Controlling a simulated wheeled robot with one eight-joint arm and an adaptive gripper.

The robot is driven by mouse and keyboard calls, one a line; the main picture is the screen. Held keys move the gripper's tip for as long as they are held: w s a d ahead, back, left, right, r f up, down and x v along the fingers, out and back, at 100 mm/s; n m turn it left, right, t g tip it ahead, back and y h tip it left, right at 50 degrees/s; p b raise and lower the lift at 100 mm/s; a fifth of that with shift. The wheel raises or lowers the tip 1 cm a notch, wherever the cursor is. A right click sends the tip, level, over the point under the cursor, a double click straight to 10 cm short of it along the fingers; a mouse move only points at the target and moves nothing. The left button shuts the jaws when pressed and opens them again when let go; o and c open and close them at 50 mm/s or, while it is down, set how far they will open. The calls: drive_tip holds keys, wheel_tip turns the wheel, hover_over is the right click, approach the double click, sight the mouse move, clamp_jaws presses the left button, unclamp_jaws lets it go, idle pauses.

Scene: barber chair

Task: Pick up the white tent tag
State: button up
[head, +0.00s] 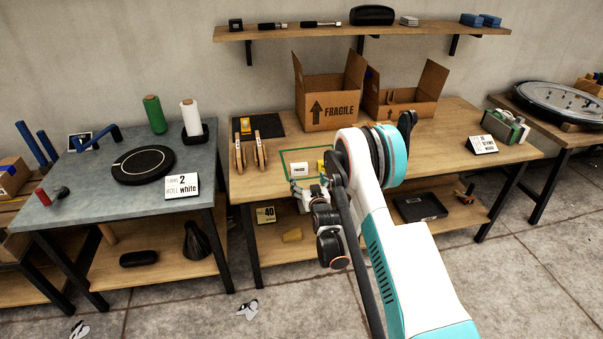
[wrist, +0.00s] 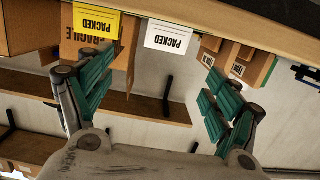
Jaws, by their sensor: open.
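The white tent tag (head: 299,169), printed PACKED, stands on the wooden workbench by a green-outlined area. In the wrist view the white tag (wrist: 168,37) appears upside down, just beyond the fingertips and roughly centred between them. A yellow PACKED tag (wrist: 97,20) stands beside it on the left in that view; in the head view the yellow tag (head: 324,165) is to its right, partly hidden by my arm. My gripper (head: 308,190) is at the bench's front edge, close to the white tag. In the wrist view my gripper (wrist: 160,65) is open, with nothing between its green-padded fingers.
A FRAGILE box (head: 333,98) and another open carton (head: 400,100) stand behind on the workbench (head: 455,143). Wooden upright pieces (head: 249,152) stand left of the white tag. A grey table (head: 90,200) is farther left. A wall shelf (head: 300,32) hangs above.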

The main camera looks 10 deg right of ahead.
sight(300, 166)
drive_tip(key=w, duration=0.4)
drive_tip(key=w+f+b, duration=0.1)
drive_tip(key=w, duration=0.2)
drive_tip(key=shift+f, duration=0.1)
drive_tip(key=shift+w+a+f+b, duration=0.15)
drive_tip(key=shift+w+b, duration=0.35)
drive_tip(key=shift+w, duration=0.45)
drive_tip(key=shift+w+a+b, duration=0.15)
drive_tip(key=shift+w+b, duration=0.3)
drive_tip(key=shift+w, duration=0.55)
drive_tip(key=shift+w+a+f+b, duration=0.15)
drive_tip(key=shift+w+b, duration=0.35)
drive_tip(key=shift+w, duration=0.45)
drive_tip(key=shift+r, duration=0.15)
drive_tip(key=c, duration=0.9)
